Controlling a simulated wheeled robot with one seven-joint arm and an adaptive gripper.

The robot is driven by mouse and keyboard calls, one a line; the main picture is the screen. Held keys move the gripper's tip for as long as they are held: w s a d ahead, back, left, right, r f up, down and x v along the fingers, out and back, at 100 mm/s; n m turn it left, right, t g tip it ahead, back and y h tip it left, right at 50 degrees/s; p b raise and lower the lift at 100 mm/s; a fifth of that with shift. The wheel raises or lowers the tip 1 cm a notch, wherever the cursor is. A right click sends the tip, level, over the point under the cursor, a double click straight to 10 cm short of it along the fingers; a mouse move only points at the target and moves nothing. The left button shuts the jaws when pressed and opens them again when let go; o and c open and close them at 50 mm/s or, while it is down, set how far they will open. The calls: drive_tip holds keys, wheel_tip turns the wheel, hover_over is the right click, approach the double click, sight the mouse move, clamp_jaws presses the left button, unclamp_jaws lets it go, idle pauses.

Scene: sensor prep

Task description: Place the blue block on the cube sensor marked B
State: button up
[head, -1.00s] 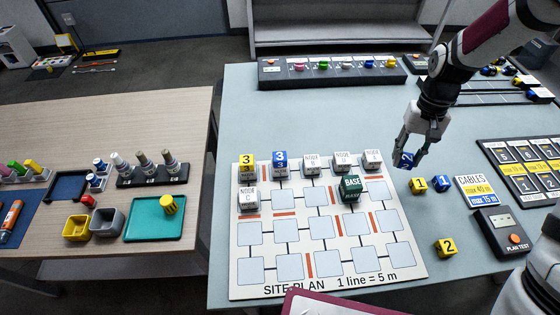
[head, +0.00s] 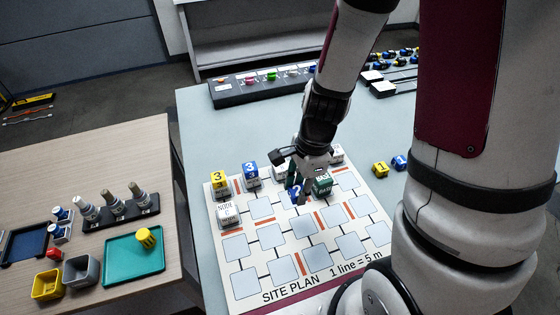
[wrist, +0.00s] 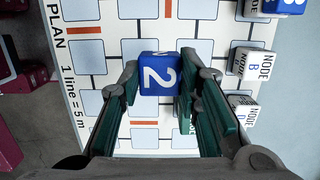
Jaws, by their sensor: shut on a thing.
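My gripper (head: 297,188) is shut on the blue block (wrist: 160,73) marked 2, with one finger on each side of it. The blue block also shows at the fingertips in the head view (head: 294,194). It is over the middle of the site plan board (head: 242,285); I cannot tell its height above it. The white cube sensor marked NODE B (wrist: 252,63) stands to the right of the block in the wrist view, apart from it. In the head view my gripper partly hides that row of cubes.
The green BASE cube (head: 323,185) is close beside my gripper. A NODE D cube (wrist: 242,109) stands beside NODE B. A yellow 3 block (head: 219,179) and a blue 3 block (head: 250,169) sit on cubes along the board's far edge. A NODE C cube (head: 228,214) is at left.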

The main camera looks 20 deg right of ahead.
drive_tip(key=w, duration=0.4)
drive_tip(key=w+f, duration=0.1)
drive_tip(key=w, duration=0.4)
drive_tip(key=w+d, duration=0.1)
drive_tip(key=w, duration=0.4)
drive_tip(key=shift+d+f, duration=0.1)
drive_tip(key=shift+f, duration=0.1)
drive_tip(key=shift+w+f, duration=0.2)
drive_tip(key=shift+f, duration=0.7)
drive_tip(key=shift+w+f, duration=0.15)
drive_tip(key=shift+f, duration=0.7)
drive_tip(key=shift+f, duration=0.1)
drive_tip(key=o, duration=0.6)
drive_tip(key=shift+f, duration=0.1)
drive_tip(key=shift+c, duration=0.2)
drive_tip(key=o, duration=0.4)
